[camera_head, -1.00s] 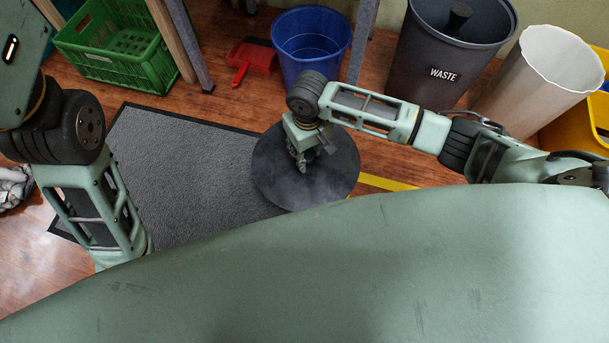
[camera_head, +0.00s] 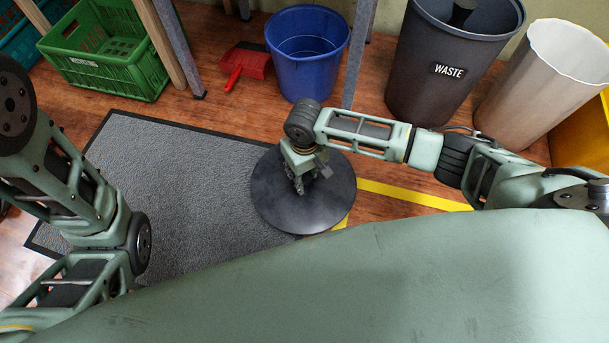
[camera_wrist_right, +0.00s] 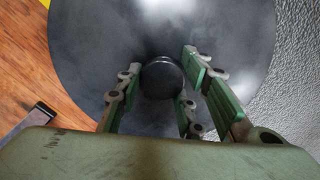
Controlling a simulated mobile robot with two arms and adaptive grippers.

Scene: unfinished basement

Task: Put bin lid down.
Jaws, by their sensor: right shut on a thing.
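The bin lid (camera_head: 325,205) is a dark grey round disc. In the head view it is seen over the mat's right edge and the yellow floor line. My right gripper (camera_head: 302,184) points down at its middle. In the right wrist view the lid (camera_wrist_right: 90,60) fills most of the picture, and the fingers of my right gripper (camera_wrist_right: 162,68) are shut on its black round knob (camera_wrist_right: 162,80). I cannot tell whether the lid touches the floor. My left arm shows at the left, but its gripper is out of view. The grey WASTE bin (camera_head: 415,75) stands open.
A grey mat (camera_head: 170,180) lies on the wood floor. A blue bucket (camera_head: 308,75), red dustpan (camera_head: 247,62), green crate (camera_head: 105,65) and white bin (camera_head: 535,85) stand along the back. A table leg (camera_head: 358,55) stands beside the bucket.

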